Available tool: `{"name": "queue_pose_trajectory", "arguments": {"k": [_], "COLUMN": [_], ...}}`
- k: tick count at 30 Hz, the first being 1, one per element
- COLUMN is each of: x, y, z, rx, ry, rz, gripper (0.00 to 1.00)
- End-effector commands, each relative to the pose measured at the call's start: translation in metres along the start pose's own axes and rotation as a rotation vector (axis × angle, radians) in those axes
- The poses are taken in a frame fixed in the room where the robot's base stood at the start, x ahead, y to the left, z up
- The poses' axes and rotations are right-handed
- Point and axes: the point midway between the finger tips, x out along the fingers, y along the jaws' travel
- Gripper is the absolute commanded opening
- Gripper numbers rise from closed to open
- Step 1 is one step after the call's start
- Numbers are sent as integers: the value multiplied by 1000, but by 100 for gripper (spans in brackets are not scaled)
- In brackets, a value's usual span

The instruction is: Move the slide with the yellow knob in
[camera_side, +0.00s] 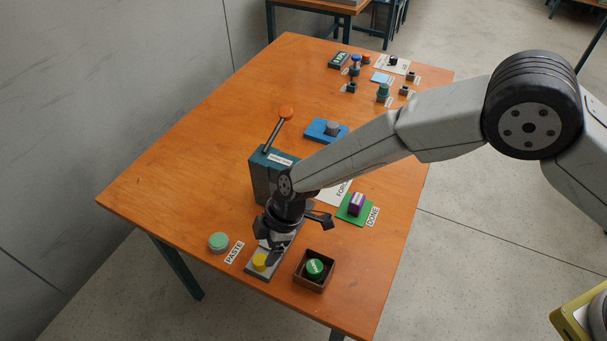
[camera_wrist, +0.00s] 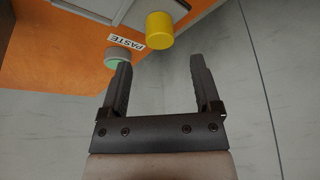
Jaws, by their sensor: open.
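The yellow knob (camera_side: 260,261) stands on the near end of a grey slide (camera_side: 259,272) at the table's front, in the side view. The yellow knob (camera_wrist: 159,30) also shows in the wrist view, ahead of the fingertips and between their lines. My gripper (camera_side: 270,256) is just above and behind the knob in the side view, and it hides part of the slide. In the wrist view my gripper (camera_wrist: 158,70) is open, with nothing between its fingers. It appears apart from the knob.
A green-topped paste pot (camera_side: 218,242) stands left of the slide. A brown box (camera_side: 315,284) with a green round item stands close on the right. A dark box with an orange-knobbed lever (camera_side: 286,113) stands behind. A purple block (camera_side: 356,203) sits on a green plate.

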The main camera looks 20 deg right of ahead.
Motion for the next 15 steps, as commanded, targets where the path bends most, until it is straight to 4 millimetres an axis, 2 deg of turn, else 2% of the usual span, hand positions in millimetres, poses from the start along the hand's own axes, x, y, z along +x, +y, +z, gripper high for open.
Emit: {"name": "queue_pose_trajectory", "arguments": {"k": [9, 15], "x": [35, 50], "y": [-1, 0], "z": [1, 0], "rx": [1, 0], "ry": [-2, 0], "rz": [-2, 0], "gripper": [81, 81]}}
